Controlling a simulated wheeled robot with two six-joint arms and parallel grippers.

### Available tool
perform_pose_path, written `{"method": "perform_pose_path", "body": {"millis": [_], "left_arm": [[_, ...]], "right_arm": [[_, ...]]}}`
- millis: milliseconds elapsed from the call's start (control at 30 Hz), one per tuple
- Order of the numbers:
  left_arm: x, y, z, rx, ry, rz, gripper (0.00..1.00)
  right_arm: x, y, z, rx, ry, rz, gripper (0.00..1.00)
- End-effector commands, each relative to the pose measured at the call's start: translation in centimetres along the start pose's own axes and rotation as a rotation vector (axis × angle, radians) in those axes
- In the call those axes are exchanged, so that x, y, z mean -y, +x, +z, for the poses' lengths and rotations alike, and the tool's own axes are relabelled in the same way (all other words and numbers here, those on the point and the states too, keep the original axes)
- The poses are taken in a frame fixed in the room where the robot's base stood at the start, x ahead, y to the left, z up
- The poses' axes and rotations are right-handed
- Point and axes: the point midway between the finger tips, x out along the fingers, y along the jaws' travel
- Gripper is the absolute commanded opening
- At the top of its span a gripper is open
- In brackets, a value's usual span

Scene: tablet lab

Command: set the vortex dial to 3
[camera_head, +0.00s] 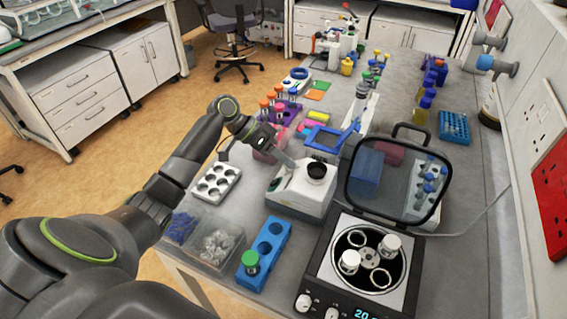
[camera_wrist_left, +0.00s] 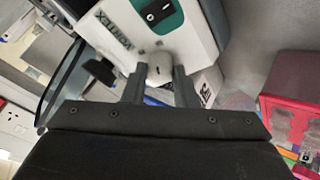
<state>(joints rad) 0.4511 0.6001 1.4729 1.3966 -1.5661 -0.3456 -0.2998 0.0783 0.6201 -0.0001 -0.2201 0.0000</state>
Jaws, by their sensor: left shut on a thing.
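The vortex mixer (camera_head: 300,195) is a white box with a black round cup on top, standing mid-bench in the head view. In the left wrist view its white body (camera_wrist_left: 190,45) shows a teal panel with a black switch. The grey vortex dial (camera_wrist_left: 160,69) sits between the two dark fingers of my left gripper (camera_wrist_left: 160,82), which is shut on it. In the head view my left gripper (camera_head: 288,162) reaches the mixer's left side, and the dial is hidden there. The dial's number marks cannot be read. My right gripper is in neither view.
An open-lidded centrifuge (camera_head: 322,268) stands right of the mixer at the front. A blue rack (camera_head: 272,236) with a green-capped tube and clear bins (camera_head: 208,238) are in front. A white well tray (camera_head: 216,183) lies left, under my arm. Several racks and bottles fill the bench behind.

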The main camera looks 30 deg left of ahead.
Motion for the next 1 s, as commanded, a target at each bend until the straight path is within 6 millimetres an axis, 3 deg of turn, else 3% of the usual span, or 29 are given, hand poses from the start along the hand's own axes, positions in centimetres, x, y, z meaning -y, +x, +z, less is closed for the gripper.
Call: {"method": "perform_pose_path", "body": {"millis": [667,700,833,1000], "left_arm": [[0.04,0.0,0.07,0.006,0.06,0.016,0.03],[0.04,0.0,0.07,0.006,0.06,0.016,0.28],[0.04,0.0,0.06,0.005,0.06,0.016,0.45],[0.03,0.0,0.04,0.005,0.06,0.015,0.47]], "right_arm": [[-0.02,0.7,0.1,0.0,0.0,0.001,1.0],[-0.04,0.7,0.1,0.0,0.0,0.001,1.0],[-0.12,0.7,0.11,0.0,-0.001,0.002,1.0],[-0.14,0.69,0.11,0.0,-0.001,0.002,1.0]]}}
